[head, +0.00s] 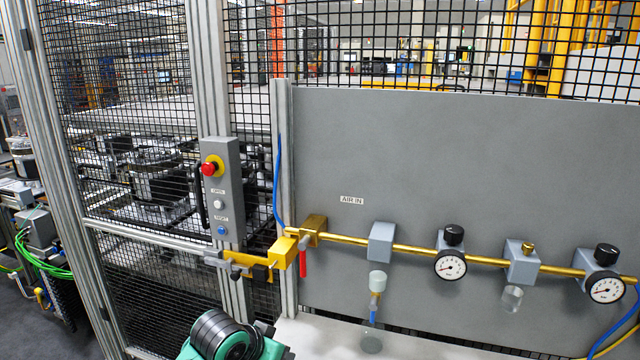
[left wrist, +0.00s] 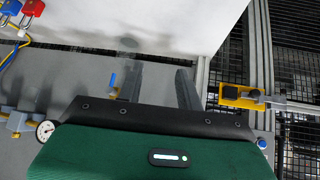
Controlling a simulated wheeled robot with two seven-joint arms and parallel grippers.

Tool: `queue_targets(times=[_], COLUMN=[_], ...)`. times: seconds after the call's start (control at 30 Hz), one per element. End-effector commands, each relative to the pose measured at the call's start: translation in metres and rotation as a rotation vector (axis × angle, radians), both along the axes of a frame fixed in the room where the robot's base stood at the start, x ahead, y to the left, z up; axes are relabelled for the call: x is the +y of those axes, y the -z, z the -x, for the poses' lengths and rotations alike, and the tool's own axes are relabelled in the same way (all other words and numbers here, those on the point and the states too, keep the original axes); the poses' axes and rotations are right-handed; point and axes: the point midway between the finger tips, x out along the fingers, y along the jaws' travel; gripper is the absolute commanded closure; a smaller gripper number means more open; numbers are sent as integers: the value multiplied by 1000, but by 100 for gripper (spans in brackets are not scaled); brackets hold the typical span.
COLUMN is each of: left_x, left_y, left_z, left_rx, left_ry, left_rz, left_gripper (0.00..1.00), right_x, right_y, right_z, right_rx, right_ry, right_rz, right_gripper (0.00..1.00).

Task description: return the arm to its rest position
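My left gripper (left wrist: 160,84) shows in the left wrist view with its two dark fingers apart. Nothing is between them. A pale surface (left wrist: 165,22) lies beyond the fingertips, and I cannot tell whether they touch anything. A green and black part of my arm (head: 225,338) shows at the bottom of the head view, left of centre. The gripper fingers cannot be made out there. My right gripper is in neither view.
A brass air pipe (head: 410,248) with gauges crosses the grey panel (head: 480,170). A white tabletop (head: 340,340) lies below. Padlocks (left wrist: 20,10) show in the wrist view.

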Motion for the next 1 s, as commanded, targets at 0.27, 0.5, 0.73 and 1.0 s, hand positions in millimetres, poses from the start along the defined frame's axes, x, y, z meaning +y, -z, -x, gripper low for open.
queue_targets(times=[0.27,0.5,0.73,1.0], left_x=[21,50,84,117], left_y=[67,110,139,153], left_z=[75,145,218,283], left_rx=[73,142,216,286], left_ry=[-60,-135,-220,-292], left_rz=[-1,-31,-89,-163], left_gripper=[64,64,64,64], right_x=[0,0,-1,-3], right_y=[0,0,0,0], right_z=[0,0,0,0], right_rx=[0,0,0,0], right_ry=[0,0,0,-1], right_rz=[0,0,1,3], right_gripper=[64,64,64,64])
